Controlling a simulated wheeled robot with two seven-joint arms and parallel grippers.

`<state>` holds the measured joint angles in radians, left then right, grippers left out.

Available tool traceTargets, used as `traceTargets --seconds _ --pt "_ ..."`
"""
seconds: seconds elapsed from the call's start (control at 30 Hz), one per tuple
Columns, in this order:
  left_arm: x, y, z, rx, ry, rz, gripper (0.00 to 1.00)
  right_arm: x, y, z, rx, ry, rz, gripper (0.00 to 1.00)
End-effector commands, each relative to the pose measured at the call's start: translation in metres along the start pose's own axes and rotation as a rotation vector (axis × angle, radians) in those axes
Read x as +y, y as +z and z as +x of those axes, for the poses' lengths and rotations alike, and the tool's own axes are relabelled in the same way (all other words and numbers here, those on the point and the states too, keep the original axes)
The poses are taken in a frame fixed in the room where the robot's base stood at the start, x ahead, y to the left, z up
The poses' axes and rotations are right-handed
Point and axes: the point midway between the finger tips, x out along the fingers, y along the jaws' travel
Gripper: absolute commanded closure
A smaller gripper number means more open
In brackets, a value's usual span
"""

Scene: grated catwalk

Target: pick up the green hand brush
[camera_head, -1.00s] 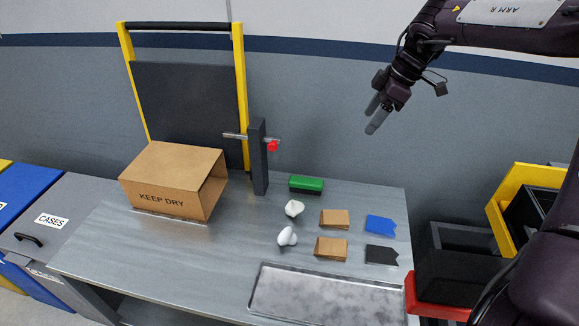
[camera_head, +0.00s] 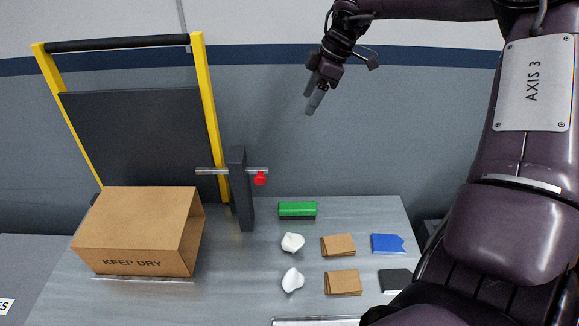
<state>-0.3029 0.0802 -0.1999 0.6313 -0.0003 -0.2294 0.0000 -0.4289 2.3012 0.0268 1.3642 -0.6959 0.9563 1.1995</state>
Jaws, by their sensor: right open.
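The green hand brush (camera_head: 297,209) lies at the back of the grey metal table, its green top up and a dark strip below it. It is just right of a dark upright post. My right gripper (camera_head: 312,103) hangs in the air above and slightly right of the brush, fingers pointing down, well clear of it. The fingers look close together from this side, but the jaws are open and nothing is between them. My left gripper is out of the picture.
The dark post (camera_head: 240,190) with a metal rod and red knob (camera_head: 260,179) stands left of the brush. Crumpled white pieces (camera_head: 292,242), brown cardboard pieces (camera_head: 338,245) and a blue piece (camera_head: 387,243) lie in front. A KEEP DRY box (camera_head: 139,232) sits at left.

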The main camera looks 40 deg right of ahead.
Motion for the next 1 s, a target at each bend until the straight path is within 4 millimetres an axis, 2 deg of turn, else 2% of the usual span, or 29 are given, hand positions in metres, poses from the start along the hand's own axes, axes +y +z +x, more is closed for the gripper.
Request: traceTargets --seconds 0.03,0.37,0.57,0.67,0.77,0.9,1.0 --pt "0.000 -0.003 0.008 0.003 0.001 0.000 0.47 -0.001 0.005 0.010 -0.001 -0.002 0.002 0.34" --pt "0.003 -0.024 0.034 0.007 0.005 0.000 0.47 -0.001 0.018 0.042 -0.001 -0.002 0.001 0.34" --pt "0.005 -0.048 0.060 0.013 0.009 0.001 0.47 -0.001 0.033 0.077 -0.001 -0.002 0.001 0.34" --pt "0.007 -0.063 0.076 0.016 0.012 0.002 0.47 -0.001 0.043 0.102 -0.002 -0.002 0.001 0.34" --pt "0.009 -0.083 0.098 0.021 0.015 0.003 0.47 -0.001 0.058 0.137 -0.002 -0.003 0.002 0.34" --pt "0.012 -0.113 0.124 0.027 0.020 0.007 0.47 -0.001 0.080 0.192 -0.001 -0.002 0.001 0.34" --pt "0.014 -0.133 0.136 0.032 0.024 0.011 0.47 -0.001 0.096 0.229 -0.001 -0.002 0.001 0.34"
